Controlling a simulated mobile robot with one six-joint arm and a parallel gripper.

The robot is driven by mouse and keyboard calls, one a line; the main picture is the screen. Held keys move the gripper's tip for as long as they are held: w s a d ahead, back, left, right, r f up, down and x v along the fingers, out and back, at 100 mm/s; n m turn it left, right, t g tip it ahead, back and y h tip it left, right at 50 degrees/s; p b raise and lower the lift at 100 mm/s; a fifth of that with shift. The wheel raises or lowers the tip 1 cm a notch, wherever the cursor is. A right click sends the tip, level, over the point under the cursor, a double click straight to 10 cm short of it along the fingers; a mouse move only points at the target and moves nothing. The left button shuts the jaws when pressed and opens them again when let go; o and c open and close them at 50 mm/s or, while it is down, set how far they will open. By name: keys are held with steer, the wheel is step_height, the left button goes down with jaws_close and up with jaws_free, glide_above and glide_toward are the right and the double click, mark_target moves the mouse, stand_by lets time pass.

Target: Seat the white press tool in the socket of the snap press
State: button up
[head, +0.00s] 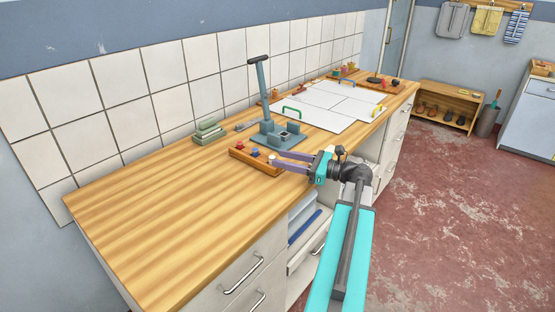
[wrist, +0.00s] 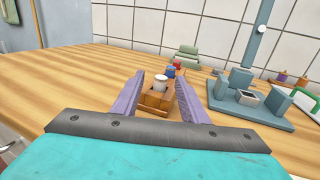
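The white press tool (wrist: 159,82) stands upright in the near end of a small wooden rack (wrist: 157,99), seen between my fingers in the wrist view. The rack also shows in the head view (head: 250,163). My gripper (head: 273,159) is open, its two purple fingers pointing at the tool with one on each side; I cannot tell whether they touch it. The snap press (head: 262,88), grey-blue with a tall lever, stands just behind the rack on the worktop. Its square block with a dark opening (wrist: 248,98) looks like the socket and appears empty.
A blue tool (wrist: 170,72) and a red tool (wrist: 177,66) stand farther along the rack. Green stacked blocks (head: 208,131) lie by the tiled wall. White panels with handles (head: 322,103) cover the worktop beyond the press. The worktop's near left (head: 160,205) is bare.

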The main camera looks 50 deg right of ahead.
mark_target(272, 157)
steer(key=shift+d+p+x, duration=0.2)
steer(key=shift+p+x, duration=0.2)
steer(key=shift+x, duration=2.05)
steer(key=shift+f, duration=0.2)
steer(key=shift+c, duration=0.5)
jaws_close()
